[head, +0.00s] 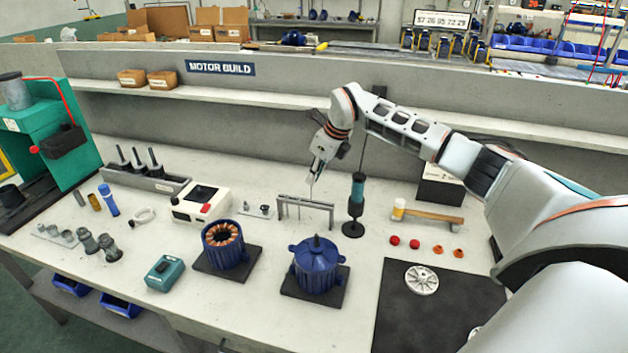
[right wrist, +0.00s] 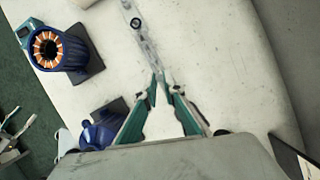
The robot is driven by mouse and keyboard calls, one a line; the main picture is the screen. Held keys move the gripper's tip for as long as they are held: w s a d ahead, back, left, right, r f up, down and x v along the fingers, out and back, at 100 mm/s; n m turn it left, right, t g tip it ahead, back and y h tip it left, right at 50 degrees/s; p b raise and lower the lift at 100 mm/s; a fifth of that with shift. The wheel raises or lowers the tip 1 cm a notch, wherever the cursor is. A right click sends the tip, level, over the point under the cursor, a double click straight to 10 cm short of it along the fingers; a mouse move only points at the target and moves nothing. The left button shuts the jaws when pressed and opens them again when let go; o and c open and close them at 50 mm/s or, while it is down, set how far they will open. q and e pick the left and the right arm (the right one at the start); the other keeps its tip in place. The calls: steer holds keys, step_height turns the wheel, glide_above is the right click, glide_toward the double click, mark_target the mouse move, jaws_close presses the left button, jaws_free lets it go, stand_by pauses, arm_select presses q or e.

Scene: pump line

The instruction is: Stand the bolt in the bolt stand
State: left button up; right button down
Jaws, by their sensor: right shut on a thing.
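My right gripper (head: 318,171) points down over the back middle of the bench, shut on a slim grey bolt (head: 312,190). The bolt hangs roughly upright, its lower end close to the top bar of a grey bridge-shaped stand (head: 290,201), which looks like the bolt stand. I cannot tell whether bolt and stand touch. In the right wrist view the gripper (right wrist: 160,82) has its fingertips together over a grey strip, and the bolt is not clear there. My left gripper is not in view.
A dark post with a teal collar (head: 357,188) stands just right of the stand. A small plate with small parts (head: 256,210) lies left of it. Two blue motor housings (head: 229,255) (head: 318,272) stand in front. A mallet (head: 430,215) lies to the right.

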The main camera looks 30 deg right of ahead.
steer(key=shift+r, duration=1.5)
steer(key=shift+f, duration=0.1)
steer(key=shift+f, duration=0.45)
steer(key=shift+f, duration=0.25)
